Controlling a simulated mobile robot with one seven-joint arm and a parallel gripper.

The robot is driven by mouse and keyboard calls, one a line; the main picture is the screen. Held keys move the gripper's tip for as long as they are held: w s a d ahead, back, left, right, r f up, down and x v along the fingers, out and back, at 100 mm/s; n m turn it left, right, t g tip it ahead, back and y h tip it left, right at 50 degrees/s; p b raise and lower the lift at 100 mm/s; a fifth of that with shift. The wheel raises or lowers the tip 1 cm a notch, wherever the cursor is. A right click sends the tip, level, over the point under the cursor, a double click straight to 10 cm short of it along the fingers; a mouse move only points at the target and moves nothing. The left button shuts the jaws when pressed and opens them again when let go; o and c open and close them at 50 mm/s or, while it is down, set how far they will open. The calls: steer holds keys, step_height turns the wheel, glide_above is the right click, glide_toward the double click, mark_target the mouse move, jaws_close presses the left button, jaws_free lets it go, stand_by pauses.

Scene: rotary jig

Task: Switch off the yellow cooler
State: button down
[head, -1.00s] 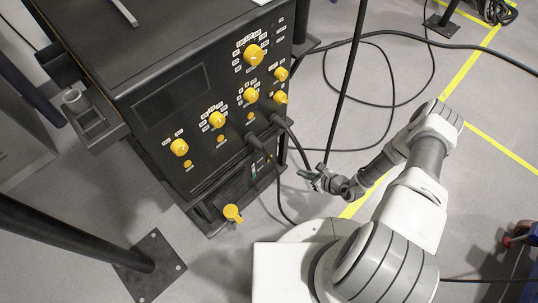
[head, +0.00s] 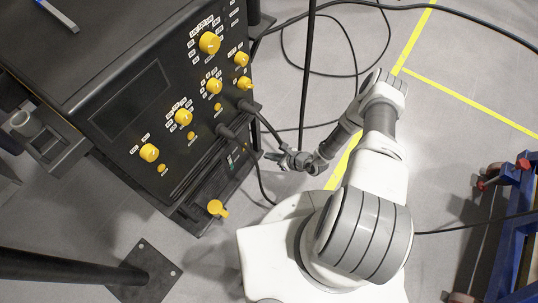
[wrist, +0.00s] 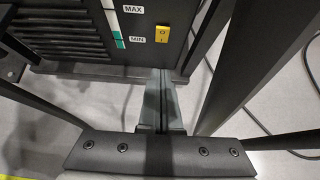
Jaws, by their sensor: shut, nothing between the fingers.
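The yellow switch (wrist: 162,34) sits on the dark front panel of the cooler, right of a MAX/MIN level strip (wrist: 117,34), in the wrist view. Small marks show on its face; I cannot tell which side is pressed in. In the head view the cooler (head: 212,187) is the low dark unit under the panel with yellow knobs, and the strip shows faintly. My gripper (wrist: 163,72) is shut and empty, its fingers pointing at the panel, below the switch in the picture and apart from it. In the head view my gripper (head: 272,157) is right of the cooler front.
Thick black cables (head: 257,122) plug into the machine's front above the cooler and hang near my gripper. A dark upright pole (head: 306,80) stands behind my gripper. A yellow fitting (head: 217,208) juts from the cooler's lower front. A blue rack (head: 512,225) stands at the right.

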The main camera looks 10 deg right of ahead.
mark_target(245, 147)
steer(key=shift+w+a+f+b, duration=0.6)
steer(key=shift+w+a+f, duration=0.05)
steer(key=shift+w+a, duration=0.45)
steer(key=shift+w+a+f+b, duration=0.6)
steer(key=shift+w+a+b, duration=0.05)
steer(key=shift+w+a, duration=0.5)
steer(key=shift+w+a+f+b, duration=0.6)
steer(key=shift+w+a+f, duration=0.05)
steer(key=shift+w+a, duration=0.45)
steer(key=shift+w, duration=0.15)
